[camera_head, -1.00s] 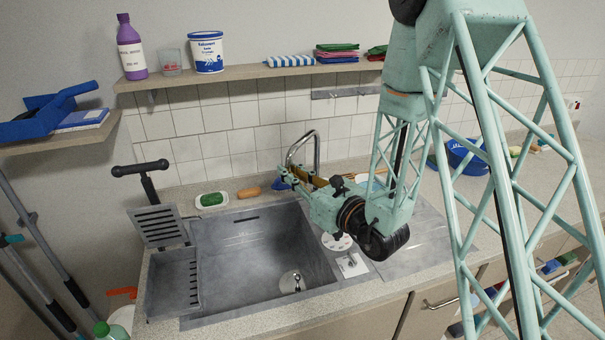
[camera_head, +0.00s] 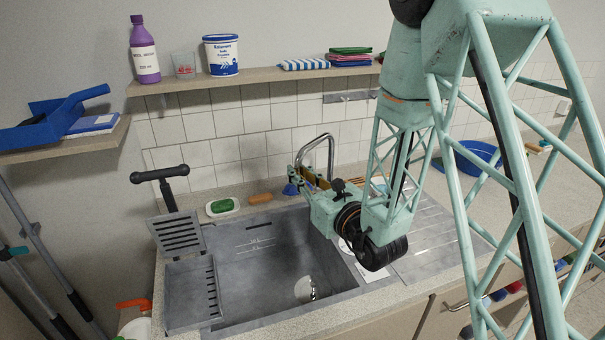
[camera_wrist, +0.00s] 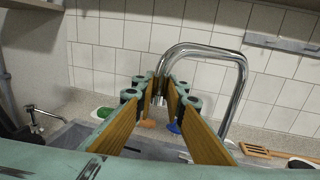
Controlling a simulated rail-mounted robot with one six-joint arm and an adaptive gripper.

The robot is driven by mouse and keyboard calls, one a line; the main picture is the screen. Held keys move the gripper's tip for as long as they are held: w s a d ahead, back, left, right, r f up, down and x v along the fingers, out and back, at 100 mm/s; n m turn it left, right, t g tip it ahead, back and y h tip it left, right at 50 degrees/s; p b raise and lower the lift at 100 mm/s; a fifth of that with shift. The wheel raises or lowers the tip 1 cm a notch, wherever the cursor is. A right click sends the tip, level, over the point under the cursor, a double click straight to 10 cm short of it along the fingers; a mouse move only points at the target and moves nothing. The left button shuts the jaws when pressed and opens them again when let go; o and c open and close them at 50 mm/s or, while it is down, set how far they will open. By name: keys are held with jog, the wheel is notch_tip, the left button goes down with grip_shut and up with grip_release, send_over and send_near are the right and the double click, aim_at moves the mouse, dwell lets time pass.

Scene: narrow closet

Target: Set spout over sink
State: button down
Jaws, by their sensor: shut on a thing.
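The chrome spout (camera_head: 331,152) is an upside-down U tube rising behind the sink. It also shows in the wrist view (camera_wrist: 236,92), with its upright on the right and its free end bending down to the left. My gripper (camera_wrist: 161,92) is shut on that free end, its wood-faced fingers on either side. In the head view my gripper (camera_head: 297,176) reaches the spout near the basin's back right corner. The grey sink (camera_head: 255,275) has an empty basin with a drain. The spout's base is partly hidden by my arm, and whether its tip is above the basin is hard to tell.
A green sponge on a white dish (camera_head: 222,207) and an orange-brown item (camera_head: 260,198) lie behind the basin. A slotted grey tray (camera_head: 178,234) and a black T-shaped handle (camera_head: 160,175) stand at its left. A shelf (camera_head: 250,77) hangs above. The drainboard (camera_head: 445,235) lies right.

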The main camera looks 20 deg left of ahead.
jog(key=shift+w+a+r, duration=0.1)
jog(key=shift+a+r, duration=0.05)
jog(key=shift+r, duration=0.05)
jog(key=c, duration=3.1)
grip_release()
jog(key=o, duration=0.5)
jog(key=shift+a+f, duration=0.1)
jog(key=shift+a, duration=0.1)
jog(key=shift+c, duration=0.2)
jog(key=shift+d, duration=0.1)
jog(key=shift+d+f, duration=0.1)
jog(key=shift+d, duration=0.1)
jog(key=shift+s+d, duration=0.15)
jog(key=shift+s, duration=0.15)
jog(key=v, duration=0.6)
jog(key=shift+s+d, duration=0.2)
jog(key=shift+s, duration=0.05)
